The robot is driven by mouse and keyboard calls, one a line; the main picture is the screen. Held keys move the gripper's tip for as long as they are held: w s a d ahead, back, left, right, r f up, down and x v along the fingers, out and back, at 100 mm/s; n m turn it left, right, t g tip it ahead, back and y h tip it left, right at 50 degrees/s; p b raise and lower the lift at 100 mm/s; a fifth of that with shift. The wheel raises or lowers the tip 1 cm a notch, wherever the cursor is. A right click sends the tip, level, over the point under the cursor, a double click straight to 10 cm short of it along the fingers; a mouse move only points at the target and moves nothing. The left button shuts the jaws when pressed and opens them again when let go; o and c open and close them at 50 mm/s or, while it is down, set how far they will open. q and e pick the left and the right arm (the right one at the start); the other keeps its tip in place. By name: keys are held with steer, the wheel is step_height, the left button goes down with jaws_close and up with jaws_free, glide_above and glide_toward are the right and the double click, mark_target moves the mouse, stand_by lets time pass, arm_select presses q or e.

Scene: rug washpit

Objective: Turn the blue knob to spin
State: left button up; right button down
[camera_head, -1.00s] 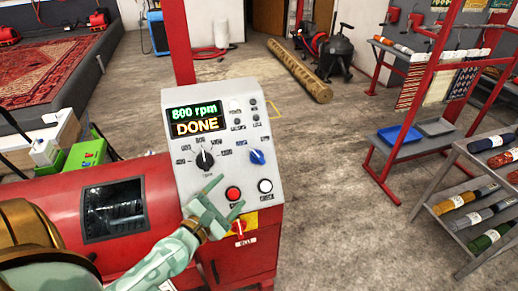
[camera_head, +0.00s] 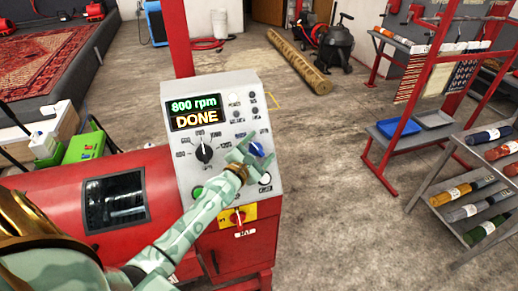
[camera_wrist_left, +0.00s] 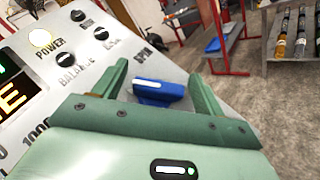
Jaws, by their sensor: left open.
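The blue knob (camera_head: 257,149) is on the right of the grey control panel (camera_head: 222,105), partly hidden by my left gripper (camera_head: 246,151) in the head view. In the left wrist view the blue knob (camera_wrist_left: 159,92) has a white stripe and lies between the two green fingers of my left gripper (camera_wrist_left: 160,85). The fingers are apart, one on each side of the knob, with gaps showing. The display (camera_head: 196,113) reads "800 rpm" and "DONE". My right gripper is out of view.
A black dial (camera_head: 204,152) is left of the knob. A green-lit button (camera_head: 197,192) and a white-ringed button (camera_head: 265,178) are below. A red switch on a yellow plate (camera_head: 237,216) is lower still. A rack (camera_head: 400,130) stands right, across open floor.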

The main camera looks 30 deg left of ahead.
arm_select(q)
steer(key=c, duration=1)
steer(key=shift+r+m+g+h+p, duration=0.25)
steer(key=shift+m+h+p, duration=0.3)
steer(key=shift+p, duration=0.35)
steer(key=m+g+h+p, duration=0.3)
steer(key=m+g+p, duration=0.1)
steer(key=m+p, duration=0.1)
steer(key=shift+p, duration=0.5)
steer(key=m+g+h+p, duration=0.1)
steer(key=m+g+p, duration=0.1)
steer(key=shift+f+m+g+p, duration=0.15)
steer(key=shift+m+g+p, duration=0.1)
steer(key=shift+g+p, duration=0.15)
steer(key=shift+s+d+f+m+g+p, duration=0.1)
steer(key=shift+f+m+g+p, duration=0.05)
steer(key=shift+m+g+p, duration=0.4)
steer(key=shift+s+f+m+g+p, duration=0.1)
steer(key=shift+m+g+p, duration=0.2)
steer(key=shift+m+g, duration=0.25)
steer(key=o, duration=1)
